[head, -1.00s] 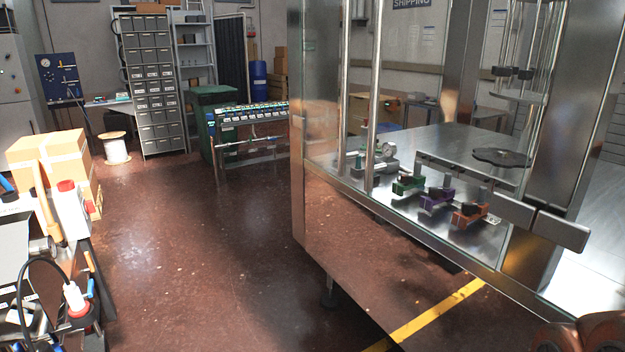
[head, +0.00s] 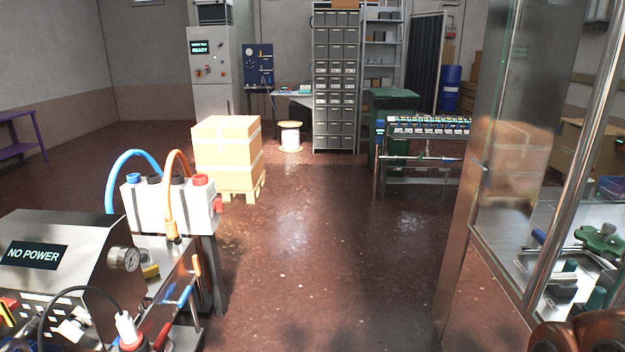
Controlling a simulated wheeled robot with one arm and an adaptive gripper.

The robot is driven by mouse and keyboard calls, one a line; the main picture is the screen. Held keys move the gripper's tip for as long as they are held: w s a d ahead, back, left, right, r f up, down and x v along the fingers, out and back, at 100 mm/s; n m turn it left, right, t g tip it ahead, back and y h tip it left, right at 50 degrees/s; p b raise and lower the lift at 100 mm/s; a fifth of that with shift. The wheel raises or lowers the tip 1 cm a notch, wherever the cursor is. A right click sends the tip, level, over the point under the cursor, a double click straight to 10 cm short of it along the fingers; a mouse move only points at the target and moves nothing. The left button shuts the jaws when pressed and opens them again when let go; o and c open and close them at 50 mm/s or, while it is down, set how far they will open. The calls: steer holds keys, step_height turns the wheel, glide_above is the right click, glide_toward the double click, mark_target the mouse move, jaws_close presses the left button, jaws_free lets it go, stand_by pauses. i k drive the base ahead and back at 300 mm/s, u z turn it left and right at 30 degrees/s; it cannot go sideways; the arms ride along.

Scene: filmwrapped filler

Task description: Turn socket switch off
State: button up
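A white socket box (head: 168,208) stands on a post at the left, beside the machine. Blue, black and red round fittings sit on its top, and a blue cable (head: 125,160) and an orange cable (head: 172,192) loop by it. A small red part (head: 217,204), which looks like a switch, sticks out from its right side; its position is too small to read. A white plug (head: 126,326) on a black cable sits over a red base at the lower left. My gripper is not in view; only a brown rounded part, seemingly of my arm, shows at the bottom right corner.
A steel machine with a "NO POWER" display (head: 34,254) fills the lower left. A pallet of cardboard boxes (head: 226,150) stands behind the socket box. A steel-framed machine (head: 480,190) stands at the right. The brown floor (head: 310,270) between is clear.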

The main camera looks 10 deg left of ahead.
mark_target(217, 204)
steer(key=u, duration=0.65)
steer(key=i, duration=1)
steer(key=u, duration=0.05)
steer(key=k, duration=0.6)
steer(key=z, duration=0.3)
steer(key=i, duration=1.45)
steer(key=u, duration=1.25)
steer(key=i, duration=0.8)
steer(key=u, duration=0.55)
